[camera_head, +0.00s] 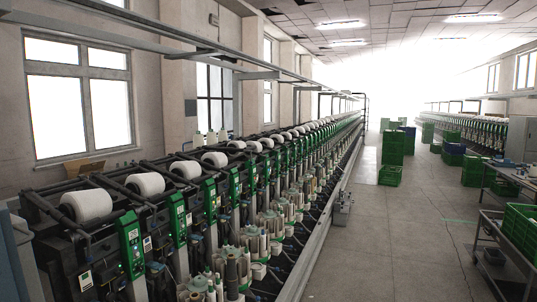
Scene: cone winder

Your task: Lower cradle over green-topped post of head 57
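A long row of winding heads runs from the lower left into the distance. Each near head has an upright post with a green face and top: the nearest green-topped post (131,243), a second post (178,218) behind it and a third (210,200) further on. Dark cradle arms sit left of and behind these posts. White yarn cones lie in the row: the nearest cone (86,204), the second cone (145,184) and the third cone (186,169). The head numbers are too small to read, so I cannot tell which is head 57. My gripper is not in view.
Bobbins and tubes (232,268) stand along the machine's front. The grey floor aisle (385,230) right of it is mostly clear. Green crates (390,160) stand further down. A metal cart (505,250) with a green crate (520,225) stands at the right edge.

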